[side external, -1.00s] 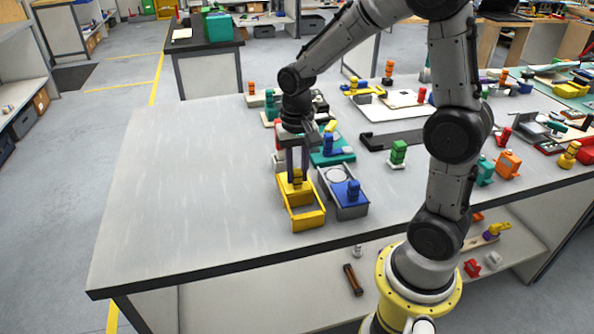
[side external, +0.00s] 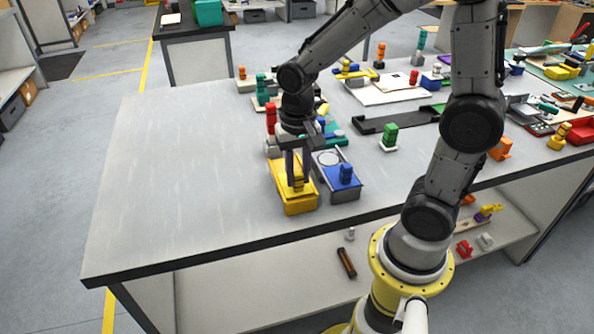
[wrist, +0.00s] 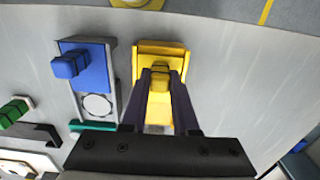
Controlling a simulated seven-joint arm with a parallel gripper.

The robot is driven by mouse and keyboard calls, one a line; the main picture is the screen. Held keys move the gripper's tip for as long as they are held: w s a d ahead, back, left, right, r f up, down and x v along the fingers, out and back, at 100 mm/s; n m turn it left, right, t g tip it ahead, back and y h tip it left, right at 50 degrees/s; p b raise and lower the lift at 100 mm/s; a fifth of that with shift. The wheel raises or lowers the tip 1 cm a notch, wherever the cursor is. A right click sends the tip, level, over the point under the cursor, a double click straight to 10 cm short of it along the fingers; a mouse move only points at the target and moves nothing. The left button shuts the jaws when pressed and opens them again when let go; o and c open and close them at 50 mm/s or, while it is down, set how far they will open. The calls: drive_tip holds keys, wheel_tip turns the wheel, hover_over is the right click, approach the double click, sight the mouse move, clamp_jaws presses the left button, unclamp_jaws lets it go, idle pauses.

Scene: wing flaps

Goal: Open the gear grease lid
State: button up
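A yellow box (side external: 299,207) with a yellow sliding lid sits near the table's front edge; I take it as the grease box, though no label is readable. The lid's stepped yellow knob (wrist: 159,69) stands between my fingertips. My gripper (side external: 297,183) points straight down, its two dark fingers closed on the knob's sides. In the wrist view the lid covers the upper part of the box, towards the table's front edge. A pale yellow area (wrist: 158,112) shows between the fingers. My gripper body hides the lower end of the box.
A grey box (side external: 345,192) with a blue knobbed lid (wrist: 87,67) and a pale round disc (wrist: 97,105) stands close beside the yellow box. Coloured knobbed parts crowd the back. A green knobbed piece (side external: 390,137) stands to the right. The table's left side is clear.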

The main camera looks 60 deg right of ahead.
sight(298, 172)
drive_tip(key=o, duration=0.4)
wheel_tip(298, 172, up, 14)
idle(0.6)
drive_tip(key=s+a+f+n+t, duration=0.1)
drive_tip(key=s+f+n+t, duration=0.1)
drive_tip(key=s+n+t, duration=0.3)
drive_tip(key=s+n, duration=0.4)
drive_tip(key=s, duration=0.1)
drive_tip(key=shift+s+a+f+t, duration=0.2)
drive_tip(key=shift+a+t, duration=0.1)
